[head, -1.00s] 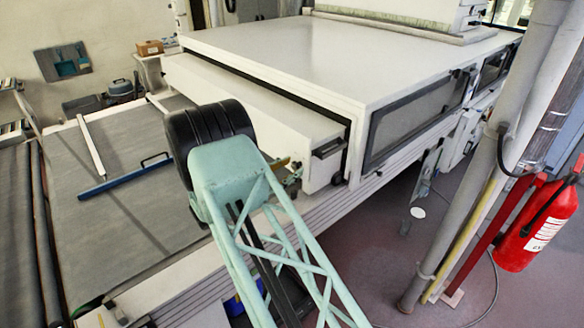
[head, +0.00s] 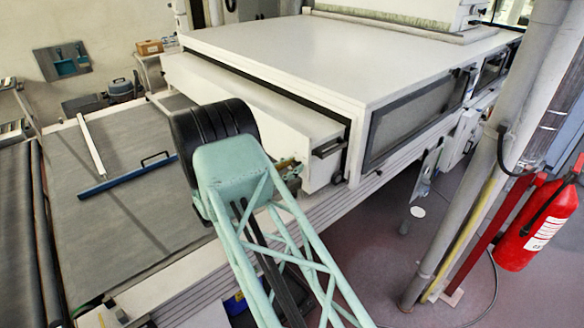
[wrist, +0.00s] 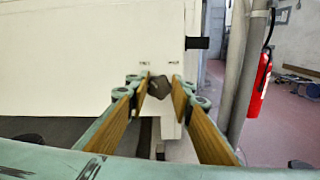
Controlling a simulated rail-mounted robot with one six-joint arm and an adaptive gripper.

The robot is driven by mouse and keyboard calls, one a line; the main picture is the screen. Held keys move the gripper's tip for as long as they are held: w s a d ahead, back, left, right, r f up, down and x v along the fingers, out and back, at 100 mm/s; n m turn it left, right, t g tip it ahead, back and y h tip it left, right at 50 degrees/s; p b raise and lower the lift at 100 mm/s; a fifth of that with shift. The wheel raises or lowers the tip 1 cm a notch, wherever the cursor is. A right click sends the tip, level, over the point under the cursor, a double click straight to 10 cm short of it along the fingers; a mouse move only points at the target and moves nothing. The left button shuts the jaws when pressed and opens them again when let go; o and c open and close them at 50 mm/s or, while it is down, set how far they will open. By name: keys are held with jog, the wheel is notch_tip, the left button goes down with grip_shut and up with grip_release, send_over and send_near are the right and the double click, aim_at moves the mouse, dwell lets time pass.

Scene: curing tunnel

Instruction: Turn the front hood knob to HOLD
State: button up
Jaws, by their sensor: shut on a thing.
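The front hood knob (wrist: 158,84) is a small dark block near the lower edge of the white hood front (wrist: 80,65) in the wrist view. It looks tilted rather than square to the hood edges. My gripper (wrist: 160,90) has one wood-coloured finger on each side of the knob and is shut on it. Small dark marks sit on the hood above the knob, too small to read, so I cannot tell which position it points to. In the head view my arm hides the knob; only a sliver of my gripper (head: 288,168) shows beside the hood's front corner.
A dark handle (wrist: 197,43) juts from the hood's right side. A grey post (head: 480,150) and red extinguisher (head: 538,225) stand at the right. The grey belt (head: 110,190) carries a blue bar (head: 125,178). The floor right of the machine is mostly open.

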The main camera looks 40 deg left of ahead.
jog(key=shift+f+m+b, duration=0.15)
jog(key=shift+m+b, duration=0.25)
jog(key=shift+b, duration=0.4)
jog(key=shift+d+f+m+b, duration=0.1)
jog(key=shift+d+m+b, duration=0.05)
jog(key=shift+m+b, duration=4.65)
jog(key=shift+d+f+m+b, duration=0.1)
jog(key=shift+m+b, duration=3.5)
jog(key=shift+b, duration=2.25)
jog(key=shift+m, duration=0.3)
jog(key=o, duration=0.9)
jog(key=shift+c, duration=0.2)
jog(key=shift+s, duration=0.1)
